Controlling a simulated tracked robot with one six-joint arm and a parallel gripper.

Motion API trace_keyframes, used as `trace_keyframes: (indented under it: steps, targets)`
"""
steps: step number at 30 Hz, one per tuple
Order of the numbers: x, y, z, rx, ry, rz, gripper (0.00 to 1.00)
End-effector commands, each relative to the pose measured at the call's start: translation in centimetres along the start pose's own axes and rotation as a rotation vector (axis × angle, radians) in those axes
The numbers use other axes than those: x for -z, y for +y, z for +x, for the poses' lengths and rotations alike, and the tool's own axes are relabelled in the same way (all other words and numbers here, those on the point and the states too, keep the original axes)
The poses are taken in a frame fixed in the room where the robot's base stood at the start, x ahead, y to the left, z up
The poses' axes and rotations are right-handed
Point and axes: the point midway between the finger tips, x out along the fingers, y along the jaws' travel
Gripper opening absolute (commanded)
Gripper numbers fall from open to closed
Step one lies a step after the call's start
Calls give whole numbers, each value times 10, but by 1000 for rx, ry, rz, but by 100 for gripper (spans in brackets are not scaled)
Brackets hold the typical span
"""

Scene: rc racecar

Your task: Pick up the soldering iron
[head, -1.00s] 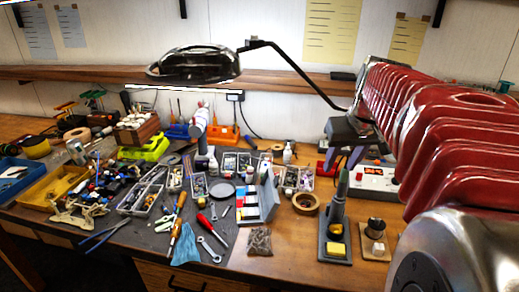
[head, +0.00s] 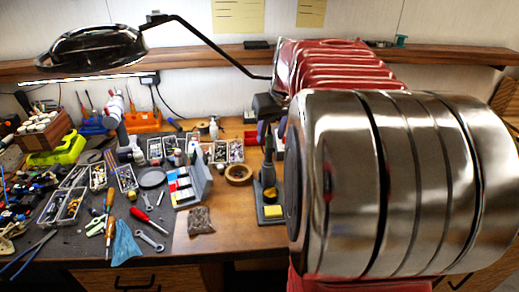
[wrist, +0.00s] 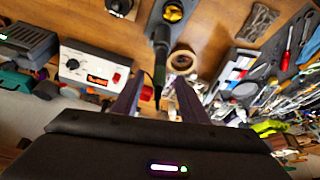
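The soldering iron (head: 268,172) has a dark handle and stands upright in its stand (head: 272,213), which has a yellow sponge at the front. In the wrist view the iron (wrist: 161,45) shows at upper centre, with the stand's base (wrist: 170,14) beyond it. My gripper (wrist: 158,85) is open, with its two dark purple fingers apart and the iron's upper end showing in the gap between them. I cannot tell how deep the iron lies between the fingers. In the head view my arm hides most of the gripper.
A white soldering station (wrist: 92,68) with a red switch is left in the wrist view. A tape roll (head: 239,173) and a paint-bottle rack (head: 188,186) stand left of the iron. A lamp (head: 95,48) hangs above. Bare wood (head: 230,220) lies in front.

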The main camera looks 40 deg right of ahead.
Motion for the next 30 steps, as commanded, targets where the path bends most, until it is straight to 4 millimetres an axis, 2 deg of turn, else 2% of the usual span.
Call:
trace_keyframes:
  steps: [3, 6, 20, 23, 30]
  targets:
    - [0, 0, 19, 1, -2, 0, 40]
    - [0, 0, 30, 1, -1, 0, 40]
    - [0, 0, 38, 0, 1, -1, 40]
    - [0, 0, 45, 1, -1, -1, 40]
    - [2, 0, 76, 1, -2, -1, 40]
